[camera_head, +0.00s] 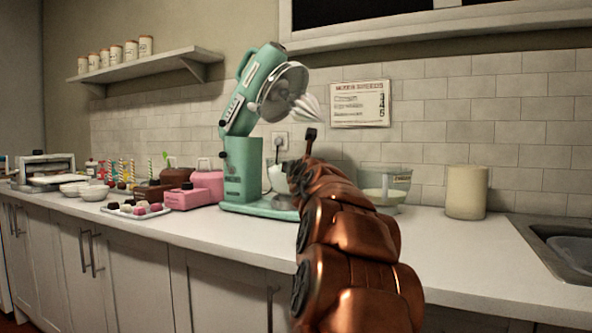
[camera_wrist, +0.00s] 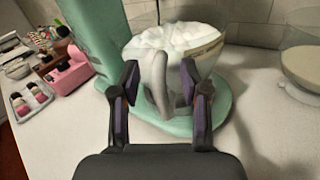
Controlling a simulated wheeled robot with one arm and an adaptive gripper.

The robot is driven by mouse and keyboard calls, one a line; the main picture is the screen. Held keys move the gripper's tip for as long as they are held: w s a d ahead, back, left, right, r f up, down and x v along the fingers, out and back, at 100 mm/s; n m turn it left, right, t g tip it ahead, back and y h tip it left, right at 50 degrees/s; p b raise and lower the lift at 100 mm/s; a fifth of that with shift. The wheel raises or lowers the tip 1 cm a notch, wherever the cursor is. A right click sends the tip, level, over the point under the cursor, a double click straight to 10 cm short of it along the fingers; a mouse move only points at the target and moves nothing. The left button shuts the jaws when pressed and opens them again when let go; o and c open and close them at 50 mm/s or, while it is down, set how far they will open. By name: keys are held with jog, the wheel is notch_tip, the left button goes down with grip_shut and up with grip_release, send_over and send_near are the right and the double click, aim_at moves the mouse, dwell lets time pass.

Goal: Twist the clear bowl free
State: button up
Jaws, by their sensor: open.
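The clear bowl (camera_wrist: 207,45) is full of white foam and sits on the green mixer base (camera_wrist: 215,112). Its grey handle (camera_wrist: 184,72) faces my gripper. My gripper (camera_wrist: 160,76) is open, with its two dark fingers spread in front of the bowl and the handle in or near the gap between them. I cannot tell whether a finger touches it. In the head view my arm covers much of the bowl (camera_head: 275,178). The green mixer (camera_head: 242,165) has its head tilted up, with the whisk (camera_head: 306,107) clear above the bowl.
A second clear bowl (camera_head: 397,184) with pale contents stands right of the mixer, beside a cream canister (camera_head: 466,192). The sink (camera_head: 570,250) is at the far right. Pink boxes (camera_head: 206,184) and a tray of sweets (camera_head: 137,210) are to the left. The front counter is clear.

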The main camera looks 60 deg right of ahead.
jog(key=shift+s+a, duration=0.1)
jog(key=v, duration=1.1)
jog(key=shift+s+a, duration=0.3)
